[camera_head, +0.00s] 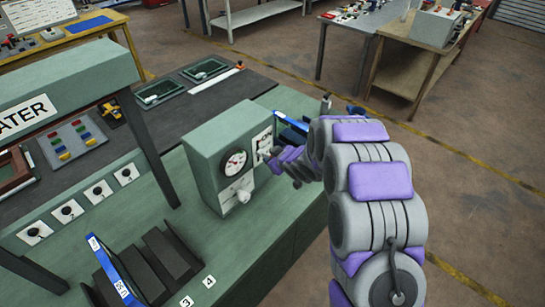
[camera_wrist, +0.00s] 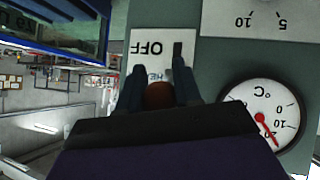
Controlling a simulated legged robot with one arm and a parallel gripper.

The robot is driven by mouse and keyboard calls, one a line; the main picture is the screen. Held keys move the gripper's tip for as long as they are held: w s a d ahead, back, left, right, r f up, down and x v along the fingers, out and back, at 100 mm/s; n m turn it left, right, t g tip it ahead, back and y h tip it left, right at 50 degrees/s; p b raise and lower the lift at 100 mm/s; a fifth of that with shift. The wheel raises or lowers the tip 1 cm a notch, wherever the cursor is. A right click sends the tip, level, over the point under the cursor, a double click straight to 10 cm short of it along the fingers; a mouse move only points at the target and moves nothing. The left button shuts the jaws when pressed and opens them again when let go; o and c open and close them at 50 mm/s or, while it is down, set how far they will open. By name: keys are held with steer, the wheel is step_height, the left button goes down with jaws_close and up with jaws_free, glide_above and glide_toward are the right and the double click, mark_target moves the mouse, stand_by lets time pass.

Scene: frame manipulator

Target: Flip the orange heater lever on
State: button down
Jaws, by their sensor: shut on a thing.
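The green heater box (camera_head: 204,155) stands on the green bench. A white switch plate (camera_head: 263,136) is on its right side. In the wrist view, which is upside down, the plate (camera_wrist: 151,38) reads OFF near the fingertips. The orange lever's rounded end (camera_wrist: 160,95) shows dark orange between the fingers. My gripper (camera_wrist: 159,65) is shut on the lever, with one finger on each side. In the head view my gripper (camera_head: 270,155) is at the plate and hides the lever.
A blue-edged bin (camera_head: 291,127) stands just behind my gripper. A dark rack (camera_head: 150,262) is at front left.

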steer(key=shift+f, duration=0.1)
steer(key=c, duration=0.8)
jaws_free()
steer(key=p+v, duration=0.1)
steer(key=v, duration=1.6)
steer(key=shift+r, duration=0.2)
